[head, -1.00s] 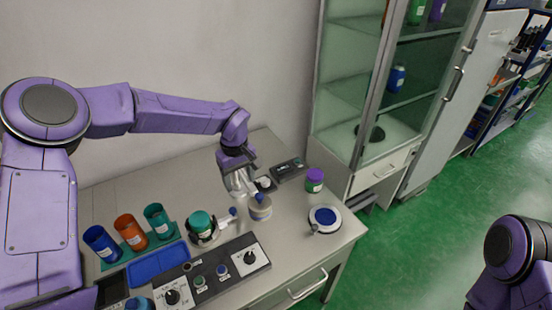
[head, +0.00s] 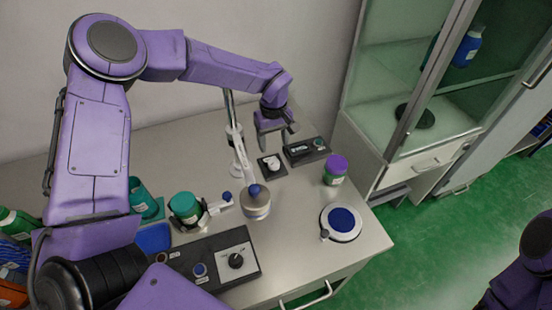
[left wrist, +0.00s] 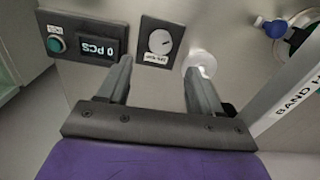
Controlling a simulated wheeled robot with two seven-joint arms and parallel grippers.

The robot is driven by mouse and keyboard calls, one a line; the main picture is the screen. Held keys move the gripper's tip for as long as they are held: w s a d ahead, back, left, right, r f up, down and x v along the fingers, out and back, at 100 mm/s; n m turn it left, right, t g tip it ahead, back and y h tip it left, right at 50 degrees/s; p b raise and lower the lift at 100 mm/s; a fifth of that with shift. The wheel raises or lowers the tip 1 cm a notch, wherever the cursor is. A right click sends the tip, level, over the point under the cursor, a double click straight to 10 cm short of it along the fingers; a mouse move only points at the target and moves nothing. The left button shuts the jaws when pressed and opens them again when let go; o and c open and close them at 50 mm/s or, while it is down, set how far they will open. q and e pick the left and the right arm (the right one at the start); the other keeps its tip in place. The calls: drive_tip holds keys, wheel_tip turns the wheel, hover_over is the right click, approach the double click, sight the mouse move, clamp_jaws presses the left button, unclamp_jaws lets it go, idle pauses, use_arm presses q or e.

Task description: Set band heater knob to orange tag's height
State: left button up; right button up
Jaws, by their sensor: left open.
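My left gripper (head: 275,135) is open and empty, above the back of the bench near the silver post. Its two fingers (left wrist: 158,70) show apart in the left wrist view. A small panel with a white dial (head: 271,164) lies just in front of it; it also shows in the left wrist view (left wrist: 159,41), label unreadable. An arm lettered "BAND H…" (left wrist: 292,104) crosses the right of the left wrist view. A dark knob on a white plate (head: 236,261) sits on the front console. I cannot tell which control is the band heater knob. No orange tag is discernible. My right gripper is out of view.
A post with a swung arm and round head (head: 256,204) stands mid-bench. A purple-lidded jar (head: 335,168) and a round blue-topped device (head: 341,223) are at right. Several jars crowd the left.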

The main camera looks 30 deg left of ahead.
sight(274, 163)
use_arm(q)
wheel_tip(274, 163, down, 9)
drive_tip(key=shift+r+p, duration=0.1)
drive_tip(key=shift+p, duration=0.75)
drive_tip(key=shift+c, duration=0.3)
drive_tip(key=c, duration=1)
